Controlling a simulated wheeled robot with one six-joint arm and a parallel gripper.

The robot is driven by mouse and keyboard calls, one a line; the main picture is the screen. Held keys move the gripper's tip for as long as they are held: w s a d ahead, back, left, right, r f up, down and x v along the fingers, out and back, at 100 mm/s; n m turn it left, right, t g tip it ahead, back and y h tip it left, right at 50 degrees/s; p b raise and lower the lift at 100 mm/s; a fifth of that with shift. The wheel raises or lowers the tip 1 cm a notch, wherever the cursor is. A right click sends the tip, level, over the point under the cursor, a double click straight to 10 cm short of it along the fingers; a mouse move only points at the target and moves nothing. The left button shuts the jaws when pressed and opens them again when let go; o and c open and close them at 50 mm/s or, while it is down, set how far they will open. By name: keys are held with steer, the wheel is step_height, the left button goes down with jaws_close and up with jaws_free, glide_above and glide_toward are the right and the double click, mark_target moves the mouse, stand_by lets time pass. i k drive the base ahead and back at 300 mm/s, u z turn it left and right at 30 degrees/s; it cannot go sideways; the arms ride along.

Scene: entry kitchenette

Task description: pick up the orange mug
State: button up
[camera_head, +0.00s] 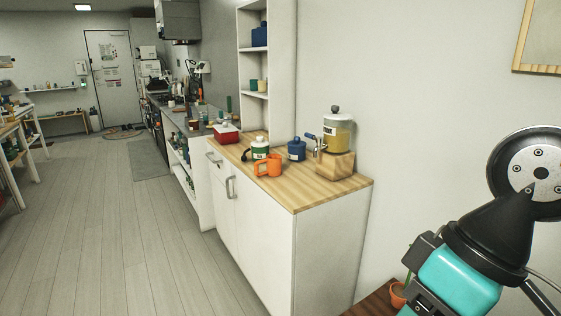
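The orange mug (270,164) stands upright on the wooden top of the white cabinet (306,193), near its front edge, with its handle to the left. It looks clear on its front side. A green and white jar stands just behind it to the left. My arm shows at the lower right, with a turquoise link and a black joint, well apart from the mug. The fingers of my gripper cannot be made out in this view.
Close to the mug are the green and white jar (260,150), a blue jar (297,150) and a glass dispenser (336,135) on a wooden block (335,164). A red box (227,134) is further left. The wooden floor (120,230) in front is free.

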mark_target(273, 161)
steer(key=z, duration=0.05)
steer(key=k, duration=0.6)
steer(key=u, duration=0.75)
steer(key=i, duration=1)
steer(key=u, duration=0.75)
steer(key=i, duration=1.75)
steer(key=z, duration=0.5)
steer(key=i, duration=1)
steer(key=z, duration=1.45)
steer(key=i, duration=0.55)
steer(key=z, duration=0.35)
